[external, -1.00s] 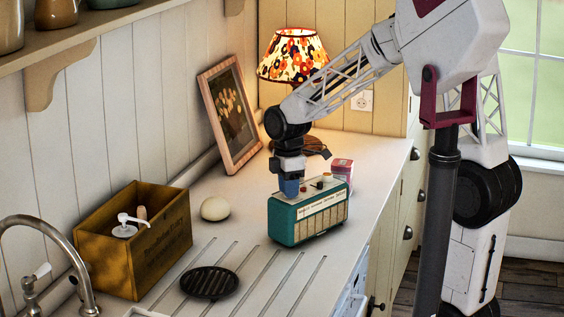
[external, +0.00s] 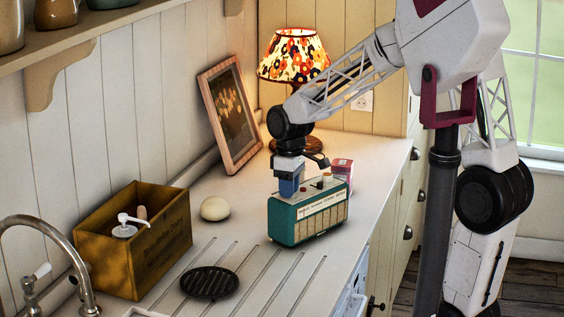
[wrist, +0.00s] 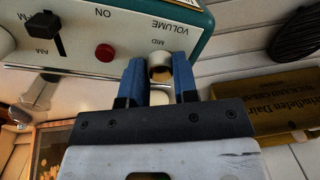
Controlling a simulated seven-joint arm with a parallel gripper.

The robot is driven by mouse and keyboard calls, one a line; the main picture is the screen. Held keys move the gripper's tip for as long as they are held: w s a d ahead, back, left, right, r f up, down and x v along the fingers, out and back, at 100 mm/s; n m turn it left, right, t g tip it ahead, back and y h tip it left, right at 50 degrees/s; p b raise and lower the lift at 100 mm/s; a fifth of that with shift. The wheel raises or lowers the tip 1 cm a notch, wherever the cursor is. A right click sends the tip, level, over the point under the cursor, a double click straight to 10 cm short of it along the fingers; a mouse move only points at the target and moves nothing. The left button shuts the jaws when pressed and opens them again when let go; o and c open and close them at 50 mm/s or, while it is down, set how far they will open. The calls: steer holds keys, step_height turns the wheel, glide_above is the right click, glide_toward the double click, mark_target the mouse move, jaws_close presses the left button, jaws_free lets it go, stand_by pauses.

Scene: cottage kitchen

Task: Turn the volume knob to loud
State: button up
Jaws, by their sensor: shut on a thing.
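A teal radio (external: 308,218) with a cream top stands upright on the counter in the external view. My gripper (external: 288,190) points down over the left end of its top. In the wrist view, my two blue fingers are closed on either side of a pale round volume knob (wrist: 159,66) near the edge of the cream panel (wrist: 75,68). The words VOLUME and MID are printed beside the knob. The other markings around it are hidden, and I cannot read its pointer. In the external view my fingers hide the knob.
A red button (wrist: 104,53) and a black slider (wrist: 44,30) share the panel. A small pink box (external: 342,169) stands behind the radio. A white egg-shaped object (external: 215,208), black trivet (external: 209,283) and wooden crate (external: 158,245) lie left. A lamp (external: 294,56) stands behind.

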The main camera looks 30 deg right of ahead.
steer(key=m, duration=0.5)
steer(key=shift+m, duration=0.3)
steer(key=m, duration=0.5)
steer(key=shift+m+t, duration=0.3)
steer(key=m, duration=1.1)
steer(key=shift+m, duration=0.3)
steer(key=o, duration=0.9)
steer(key=shift+s, duration=0.1)
